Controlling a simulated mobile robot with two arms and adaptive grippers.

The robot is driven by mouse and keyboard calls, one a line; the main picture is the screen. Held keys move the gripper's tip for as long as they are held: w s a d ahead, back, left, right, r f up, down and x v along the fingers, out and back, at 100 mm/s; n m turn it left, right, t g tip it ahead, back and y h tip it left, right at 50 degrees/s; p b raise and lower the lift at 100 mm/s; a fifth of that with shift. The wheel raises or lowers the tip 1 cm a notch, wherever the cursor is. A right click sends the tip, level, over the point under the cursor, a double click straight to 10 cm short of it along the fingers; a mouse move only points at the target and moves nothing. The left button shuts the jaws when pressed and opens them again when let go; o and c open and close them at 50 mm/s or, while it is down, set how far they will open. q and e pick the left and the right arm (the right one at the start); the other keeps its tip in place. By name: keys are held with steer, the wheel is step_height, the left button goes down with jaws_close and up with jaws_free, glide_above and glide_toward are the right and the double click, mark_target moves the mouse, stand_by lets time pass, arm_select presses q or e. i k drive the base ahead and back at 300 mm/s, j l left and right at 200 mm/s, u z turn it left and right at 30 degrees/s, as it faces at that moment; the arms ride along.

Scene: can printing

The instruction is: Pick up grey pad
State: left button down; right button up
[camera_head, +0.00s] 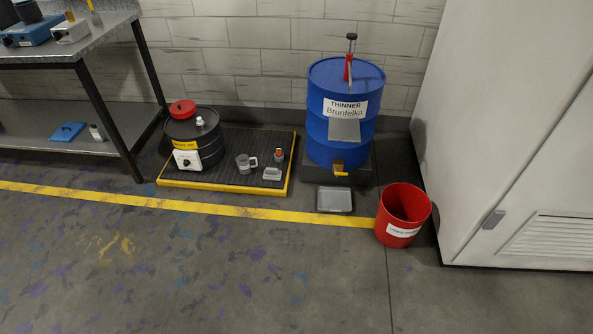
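A flat grey square (345,131) that looks like a pad or sheet rests against the front of the blue drum (325,150), just below its white "THINNER" label. A shallow grey tray-like thing (334,200) lies on the floor in front of the drum. I cannot tell for sure which of these is the grey pad. Neither of my grippers shows in this view.
A black drum (210,152) and small containers stand on a yellow-edged spill pallet (225,188). A red bucket (402,216) stands right of the tray, near a large white cabinet (520,150). A metal table (75,45) is at left. The front floor is clear.

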mark_target(269, 173)
steer(key=i+j+z, duration=0.15)
steer(key=i+j, duration=0.2)
steer(key=i+j+z, duration=0.2)
steer(key=i+j, duration=0.15)
steer(key=i+j+z, duration=0.15)
steer(key=i+j, duration=0.15)
steer(key=j, duration=0.2)
steer(key=i+j+z, duration=0.15)
steer(key=i+j, duration=0.15)
steer(key=j, duration=0.2)
